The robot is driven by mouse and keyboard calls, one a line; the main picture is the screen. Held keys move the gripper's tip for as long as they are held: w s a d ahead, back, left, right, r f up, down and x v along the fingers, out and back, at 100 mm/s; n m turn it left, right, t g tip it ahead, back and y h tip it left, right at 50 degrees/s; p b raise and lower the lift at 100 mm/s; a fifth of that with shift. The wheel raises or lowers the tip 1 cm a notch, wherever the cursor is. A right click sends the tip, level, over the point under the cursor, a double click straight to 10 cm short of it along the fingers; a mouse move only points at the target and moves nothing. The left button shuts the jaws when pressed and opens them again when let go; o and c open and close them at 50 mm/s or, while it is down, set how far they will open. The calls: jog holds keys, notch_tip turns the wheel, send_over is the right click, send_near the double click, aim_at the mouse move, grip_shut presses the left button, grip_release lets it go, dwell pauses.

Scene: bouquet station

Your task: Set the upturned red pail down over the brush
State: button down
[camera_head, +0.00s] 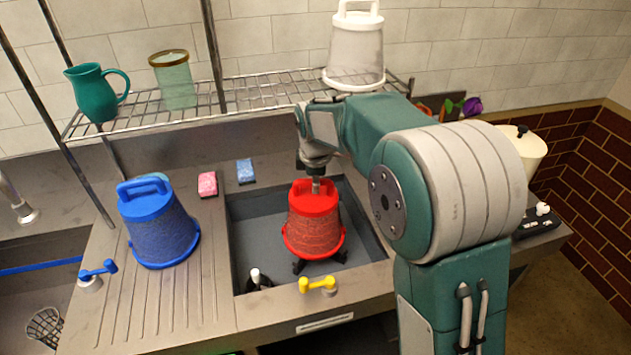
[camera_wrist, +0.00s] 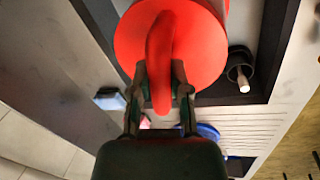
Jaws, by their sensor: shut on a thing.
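The upturned red pail (camera_head: 313,215) is over the sink basin, its wide rim down. My gripper (camera_head: 316,184) is shut on the red handle on its upturned base. In the wrist view, the red pail (camera_wrist: 200,45) has its handle between both fingers of my gripper (camera_wrist: 160,75). A dark round piece with a pale upright handle, apparently the brush (camera_head: 257,281), stands in the basin's front left corner, apart from the pail. The brush also shows in the wrist view (camera_wrist: 239,72). Dark feet-like parts show below the pail's rim; I cannot tell what they belong to.
The grey basin (camera_head: 243,229) has walls around the pail, with a yellow tap handle (camera_head: 318,285) at its front edge. An upturned blue pail (camera_head: 160,232) stands on the left drainboard. Pink (camera_head: 207,184) and blue (camera_head: 245,171) sponges lie behind. A wire shelf (camera_head: 250,92) runs above.

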jog(key=shift+f, duration=1.75)
jog(key=c, duration=0.5)
grip_release()
jog(key=r, duration=0.4)
jog(key=s+r, duration=0.1)
jog(key=r, duration=0.2)
jog(key=s+r, duration=0.1)
jog(key=r, duration=0.3)
jog(key=shift+s+a+r, duration=0.1)
jog(key=shift+a+r, duration=0.05)
jog(key=shift+r, duration=0.15)
jog(key=shift+s, duration=0.1)
